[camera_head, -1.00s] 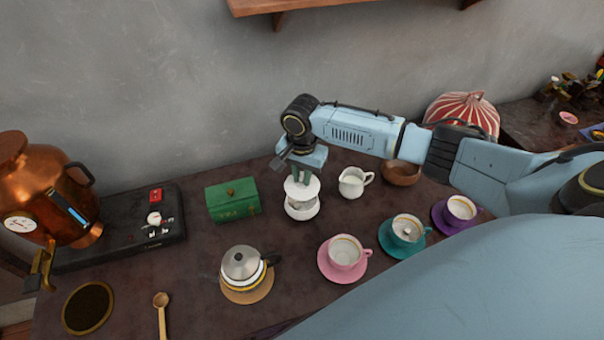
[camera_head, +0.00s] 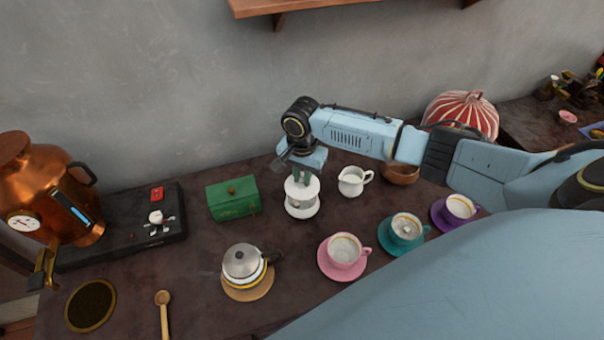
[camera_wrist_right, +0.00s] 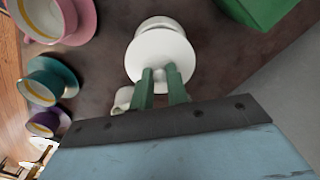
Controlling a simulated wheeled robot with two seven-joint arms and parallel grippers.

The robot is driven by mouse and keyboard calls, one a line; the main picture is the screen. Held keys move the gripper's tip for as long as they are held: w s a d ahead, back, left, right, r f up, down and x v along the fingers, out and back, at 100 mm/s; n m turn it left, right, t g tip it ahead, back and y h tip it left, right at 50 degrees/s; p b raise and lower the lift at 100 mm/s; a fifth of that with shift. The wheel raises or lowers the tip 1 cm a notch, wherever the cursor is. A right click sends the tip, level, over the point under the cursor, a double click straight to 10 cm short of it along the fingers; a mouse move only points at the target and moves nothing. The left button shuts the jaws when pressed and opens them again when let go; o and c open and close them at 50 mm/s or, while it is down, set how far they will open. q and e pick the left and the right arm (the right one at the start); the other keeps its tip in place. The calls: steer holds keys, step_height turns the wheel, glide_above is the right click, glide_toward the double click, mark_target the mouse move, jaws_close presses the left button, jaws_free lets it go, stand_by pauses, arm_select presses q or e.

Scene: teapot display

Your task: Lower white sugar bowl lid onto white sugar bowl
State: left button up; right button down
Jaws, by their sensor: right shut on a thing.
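The white sugar bowl (camera_head: 302,209) stands on the dark table, right of the green box. My right gripper (camera_head: 301,178) points down above it and is shut on the white sugar bowl lid (camera_head: 302,190). The lid is over the bowl's mouth and looks very close to the rim; I cannot tell whether they touch. In the right wrist view the green fingers (camera_wrist_right: 161,74) grip the lid (camera_wrist_right: 160,52), which covers most of the bowl (camera_wrist_right: 158,21). My left gripper is not in view.
The green box (camera_head: 233,199) is left of the bowl, and a white creamer (camera_head: 354,182) is close on its right. A pink cup (camera_head: 344,250), a teal cup (camera_head: 406,228) and a small teapot (camera_head: 243,263) stand nearer. Bare table lies between the bowl and the teapot.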

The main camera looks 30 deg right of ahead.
mark_target(302, 183)
steer(key=shift+f+b, duration=0.5)
steer(key=shift+f, duration=0.7)
steer(key=shift+p, duration=0.6)
steer(key=shift+f, duration=0.15)
steer(key=shift+f+b, duration=0.5)
steer(key=shift+f, duration=0.45)
steer(key=shift+p, duration=0.5)
